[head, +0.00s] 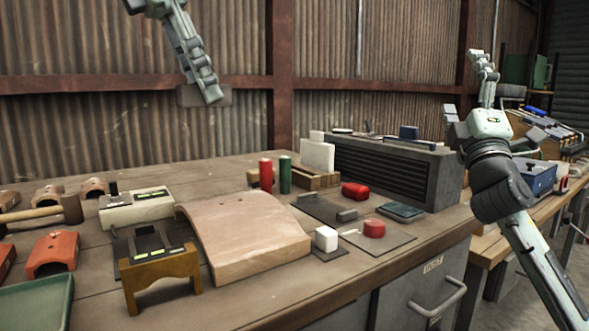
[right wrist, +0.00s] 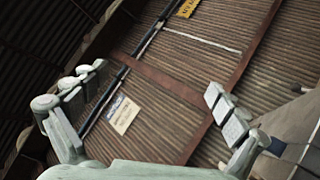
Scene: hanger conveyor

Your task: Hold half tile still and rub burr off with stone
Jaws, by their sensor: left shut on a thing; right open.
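A large pale clay tile (head: 245,232), curved, which looks like the half tile, rests arched on the bench; no burr can be made out. My left gripper (head: 208,94) hangs high above and behind it, shut on a flat grey-brown block (head: 188,96) that could be the stone; the fingers partly cover it. My right gripper (head: 464,82) is raised at the right, beyond the dark vented box, fingers spread upward and empty.
On the bench (head: 120,207), a wooden arched stand (head: 160,274) is close to the tile's left. Small orange tiles (head: 52,252), a mallet (head: 45,212) and a green tray (head: 38,303) are further left. Red and green cylinders (head: 266,173), a white block (head: 326,238) and a vented box (head: 390,170) stand right.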

